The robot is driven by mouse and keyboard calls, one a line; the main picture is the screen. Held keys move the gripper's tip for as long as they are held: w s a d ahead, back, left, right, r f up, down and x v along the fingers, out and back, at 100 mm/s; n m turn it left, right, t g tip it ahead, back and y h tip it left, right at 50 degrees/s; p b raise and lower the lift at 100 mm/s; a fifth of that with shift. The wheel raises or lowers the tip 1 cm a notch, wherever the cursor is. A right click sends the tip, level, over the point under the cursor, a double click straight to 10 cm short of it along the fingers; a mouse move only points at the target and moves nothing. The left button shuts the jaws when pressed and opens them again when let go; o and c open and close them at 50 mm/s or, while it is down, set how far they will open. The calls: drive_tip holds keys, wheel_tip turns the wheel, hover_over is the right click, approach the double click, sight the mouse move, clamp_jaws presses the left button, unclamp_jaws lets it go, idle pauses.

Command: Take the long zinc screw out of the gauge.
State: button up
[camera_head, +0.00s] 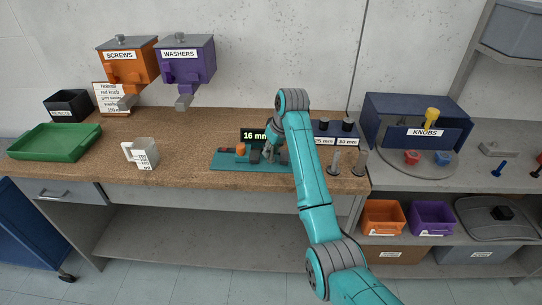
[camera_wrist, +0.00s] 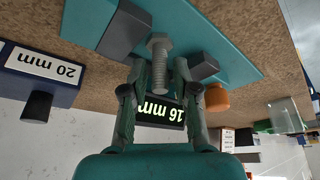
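The gauge is a teal plate (camera_head: 225,165) on the brown worktop, with grey jaw blocks, an orange knob (camera_head: 240,149) and a display (camera_head: 250,135) reading 16 mm. In the wrist view the zinc screw (camera_wrist: 158,48), with a hex head and threaded shank, sits between the gauge's two grey blocks (camera_wrist: 124,30). My gripper (camera_wrist: 161,75) is open, with one finger on each side of the screw. A gap shows between each finger and the shank. In the head view my gripper (camera_head: 270,150) is at the gauge and my arm hides its right part.
Blue holders with mm labels (camera_head: 323,141) stand right of the gauge, with two grey upright pieces (camera_head: 335,163) in front. A white cup (camera_head: 143,152) and a green tray (camera_head: 55,142) are left. Orange and purple dispensers (camera_head: 187,62) hang behind. A blue knobs bin (camera_head: 400,115) is farther right.

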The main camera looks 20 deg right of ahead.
drive_tip(key=shift+w+f, duration=0.15)
drive_tip(key=shift+f, duration=0.2)
clamp_jaws()
drive_tip(key=shift+r, duration=0.15)
